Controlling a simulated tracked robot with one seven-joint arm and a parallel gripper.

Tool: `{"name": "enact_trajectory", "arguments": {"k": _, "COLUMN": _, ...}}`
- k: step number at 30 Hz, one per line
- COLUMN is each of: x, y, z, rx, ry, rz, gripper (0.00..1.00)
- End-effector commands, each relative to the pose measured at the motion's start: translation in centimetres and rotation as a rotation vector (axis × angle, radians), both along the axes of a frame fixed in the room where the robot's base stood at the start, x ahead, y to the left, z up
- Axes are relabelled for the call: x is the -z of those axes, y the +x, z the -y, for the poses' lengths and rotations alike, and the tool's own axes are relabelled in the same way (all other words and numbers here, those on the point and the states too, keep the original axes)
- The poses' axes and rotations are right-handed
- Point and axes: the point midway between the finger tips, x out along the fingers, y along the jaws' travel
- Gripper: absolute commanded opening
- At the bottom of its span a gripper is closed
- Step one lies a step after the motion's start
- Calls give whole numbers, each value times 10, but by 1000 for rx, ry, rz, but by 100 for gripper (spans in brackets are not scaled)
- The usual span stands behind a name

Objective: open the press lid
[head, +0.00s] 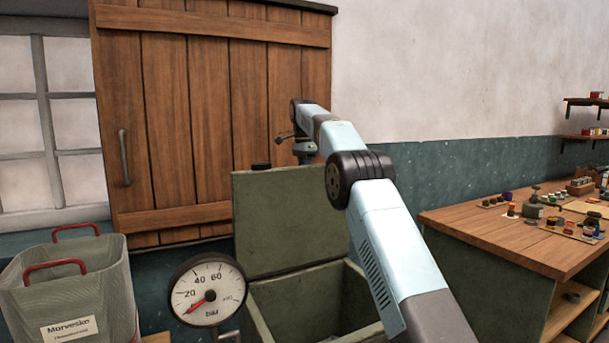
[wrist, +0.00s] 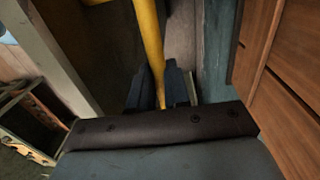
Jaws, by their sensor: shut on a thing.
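The press is a green box (head: 257,323) in the lower middle of the head view. Its green lid (head: 290,220) stands raised, nearly upright, at the back of the box, and the inside shows. My gripper (wrist: 161,88) is shut on a yellow bar (wrist: 149,42) in the wrist view, which runs between its dark fingers. In the head view my arm reaches over the box to the lid's top edge. The fingertips and the yellow bar are hidden there behind the lid.
A pressure gauge (head: 208,291) stands before the box at left. A grey bin (head: 75,295) with red handles is further left. A wooden shutter (head: 210,110) is close behind the lid. A workbench (head: 500,228) with small items stands at right.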

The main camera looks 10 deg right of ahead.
Motion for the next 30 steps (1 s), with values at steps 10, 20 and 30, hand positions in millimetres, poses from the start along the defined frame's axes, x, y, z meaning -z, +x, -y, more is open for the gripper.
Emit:
{"name": "enact_trajectory", "arguments": {"k": 10, "x": 3, "y": 0, "z": -3, "rx": -3, "ry": 2, "rz": -7, "gripper": 34}}
{"name": "enact_trajectory", "arguments": {"k": 20, "x": 1, "y": 0, "z": -2, "rx": -2, "ry": 0, "rz": -2, "gripper": 42}}
{"name": "enact_trajectory", "arguments": {"k": 30, "x": -11, "y": 2, "z": -2, "rx": -1, "ry": 1, "rz": 0, "gripper": 42}}
